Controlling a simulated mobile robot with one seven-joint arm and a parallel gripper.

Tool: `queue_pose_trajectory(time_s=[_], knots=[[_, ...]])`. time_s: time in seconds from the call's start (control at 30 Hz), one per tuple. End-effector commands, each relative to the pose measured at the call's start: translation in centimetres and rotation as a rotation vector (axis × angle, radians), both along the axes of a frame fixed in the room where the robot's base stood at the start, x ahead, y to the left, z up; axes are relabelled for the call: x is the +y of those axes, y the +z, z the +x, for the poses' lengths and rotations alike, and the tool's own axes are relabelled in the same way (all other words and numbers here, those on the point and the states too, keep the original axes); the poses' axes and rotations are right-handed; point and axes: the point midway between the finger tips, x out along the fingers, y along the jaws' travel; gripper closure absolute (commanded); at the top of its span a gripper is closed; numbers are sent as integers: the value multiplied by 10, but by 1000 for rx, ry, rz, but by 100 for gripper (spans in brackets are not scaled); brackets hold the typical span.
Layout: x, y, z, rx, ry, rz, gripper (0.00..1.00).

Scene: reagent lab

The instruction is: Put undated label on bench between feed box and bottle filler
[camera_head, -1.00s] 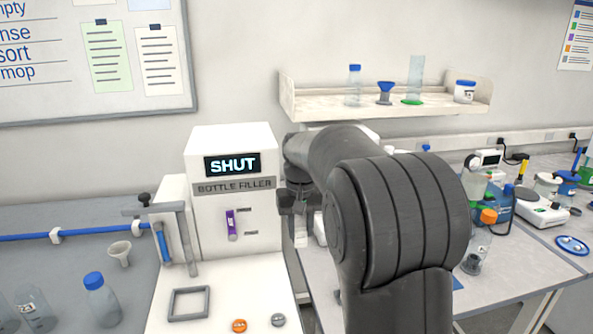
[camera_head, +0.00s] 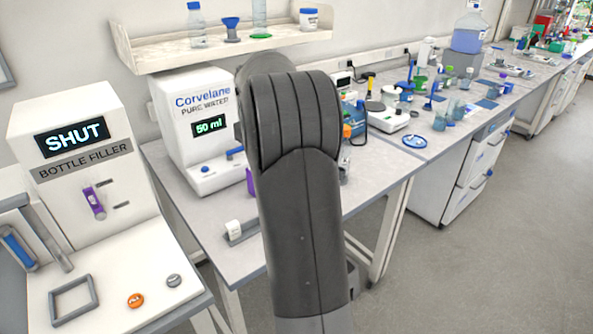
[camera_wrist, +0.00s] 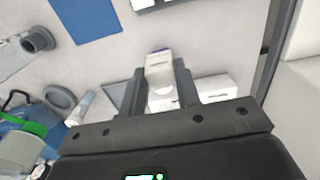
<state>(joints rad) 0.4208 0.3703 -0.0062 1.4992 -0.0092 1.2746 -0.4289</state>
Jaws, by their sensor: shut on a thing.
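In the wrist view my gripper (camera_wrist: 162,74) is shut on a small white piece with faint print (camera_wrist: 161,90), apparently the undated label, held above a pale bench. In the head view my own arm hides the gripper and what it holds. The bottle filler (camera_head: 75,165) stands at the left with a screen reading SHUT and a purple strip on its front. The bench (camera_head: 195,215) beside it is grey. I cannot make out which thing is the feed box.
A Corvelane pure water unit (camera_head: 190,140) stands on the bench right of the filler. A small white item in a grey holder (camera_head: 243,233) lies near the bench's front. A white box (camera_wrist: 212,88) and a blue mat (camera_wrist: 85,18) show in the wrist view. A gap separates filler and bench.

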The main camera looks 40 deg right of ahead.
Motion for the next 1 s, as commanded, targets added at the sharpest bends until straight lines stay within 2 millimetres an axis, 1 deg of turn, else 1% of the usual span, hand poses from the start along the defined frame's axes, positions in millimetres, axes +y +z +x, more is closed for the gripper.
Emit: queue_pose_trajectory(time_s=[0.03,0.1,0.17,0.2,0.3,0.4,0.5,0.63,0.7,0.77,0.87,1.0], knots=[[-22,-2,-7,1,-9,2,91],[-47,-2,-15,0,-9,2,91],[-68,-4,-23,0,-9,3,91],[-82,-4,-29,0,-10,4,91],[-115,-6,-45,-2,-10,5,91],[-143,-7,-60,-3,-10,7,91],[-163,-8,-73,-5,-9,9,91],[-180,-9,-84,-7,-8,10,91],[-183,-10,-85,-7,-5,10,91],[-182,-13,-82,-7,-3,10,91],[-175,-24,-67,-6,0,11,91],[-160,-43,-38,-6,0,12,91]])
